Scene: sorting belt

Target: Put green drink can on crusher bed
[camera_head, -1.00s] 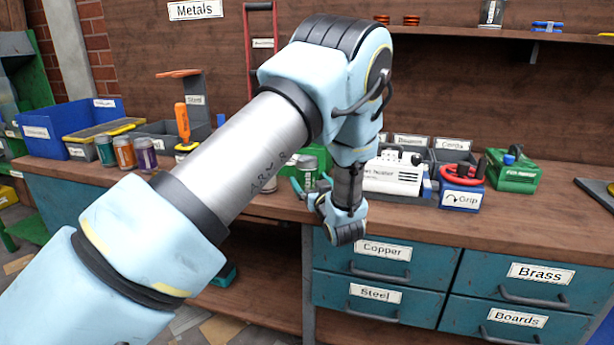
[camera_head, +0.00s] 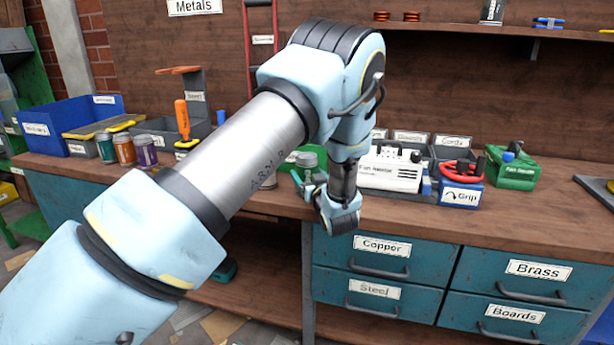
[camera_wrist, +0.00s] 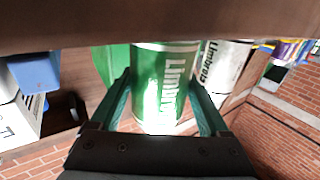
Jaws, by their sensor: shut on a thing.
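The green drink can (camera_wrist: 150,100) has a white label and fills the middle of the wrist view. My gripper (camera_wrist: 160,85) is shut on it, with one teal finger on each side. In the head view my gripper (camera_head: 306,183) is low at the bench's front edge, partly hidden by my own arm. The can is hard to make out there among the things behind my gripper. I cannot make out a crusher bed in either view.
The wooden bench (camera_head: 540,215) holds a white heater box (camera_head: 392,172), a blue grip box (camera_head: 461,192) and a green box (camera_head: 513,168) on the right. Several jars and a blue bin (camera_head: 40,128) stand left. A white can (camera_wrist: 222,68) shows beyond my gripper.

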